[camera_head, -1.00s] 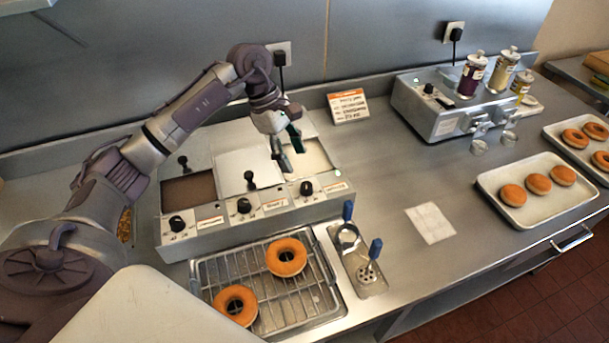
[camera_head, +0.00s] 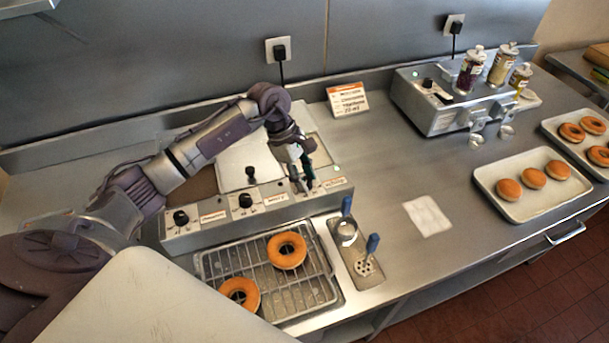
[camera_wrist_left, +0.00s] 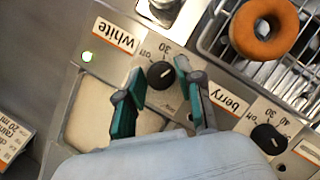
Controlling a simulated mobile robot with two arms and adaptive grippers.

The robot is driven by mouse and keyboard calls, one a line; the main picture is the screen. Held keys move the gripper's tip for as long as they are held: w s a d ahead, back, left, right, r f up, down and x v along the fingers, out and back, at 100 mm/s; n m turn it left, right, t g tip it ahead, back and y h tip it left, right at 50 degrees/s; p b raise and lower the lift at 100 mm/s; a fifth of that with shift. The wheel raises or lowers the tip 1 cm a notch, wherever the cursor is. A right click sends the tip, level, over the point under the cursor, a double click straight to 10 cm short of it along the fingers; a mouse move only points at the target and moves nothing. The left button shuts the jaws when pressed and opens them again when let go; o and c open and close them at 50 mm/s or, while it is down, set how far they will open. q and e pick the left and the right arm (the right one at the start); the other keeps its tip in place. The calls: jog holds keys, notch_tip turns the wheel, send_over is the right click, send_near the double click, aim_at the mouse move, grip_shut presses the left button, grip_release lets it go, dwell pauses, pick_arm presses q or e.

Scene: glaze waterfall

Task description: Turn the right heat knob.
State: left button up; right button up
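The right heat knob (camera_wrist_left: 160,75) is a round black knob with a pale pointer mark, set on the warmer's front panel near the "white" label in the left wrist view. My left gripper (camera_wrist_left: 159,75) is open, with its green-padded fingertips on either side of this knob. I cannot tell whether they touch it. In the head view my left gripper (camera_head: 303,184) is over the right end of the panel and largely hides that knob. The middle knob (camera_head: 245,200) and left knob (camera_head: 180,217) show clearly. My right gripper is not in view.
A wire rack (camera_head: 310,284) with two donuts stands in front of the warmer (camera_head: 210,238). A utensil holder (camera_head: 352,252) with blue-handled tools is to its right. A label card (camera_head: 347,100) stands behind.

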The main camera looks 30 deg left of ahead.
pick_arm(q)
grip_shut()
jog(key=shift+f+n+t+b, duration=0.15)
jog(key=shift+n+t+b, duration=0.35)
jog(key=shift+n+b, duration=0.6)
jog(key=n+b, duration=0.1)
jog(key=n, duration=0.1)
jog(key=n+t+y+b, duration=0.1)
jog(key=n+b, duration=0.1)
jog(key=shift+s+t, duration=0.1)
jog(key=shift+t, duration=0.2)
jog(key=n+y+b, duration=0.1)
jog(key=n+b, duration=0.1)
jog(key=n, duration=0.1)
jog(key=n+t+b, duration=0.1)
jog(key=n+b, duration=0.2)
jog(key=shift+d+n+y, duration=0.15)
jog(key=shift+n+y, duration=0.25)
jog(key=n+y+b, duration=0.1)
jog(key=n, duration=0.1)
jog(key=n+y+b, duration=0.1)
jog(key=n+b, duration=0.1)
jog(key=shift+s+d+n+t, duration=0.1)
jog(key=shift+n+t, duration=0.3)
jog(key=shift+r, duration=0.2)
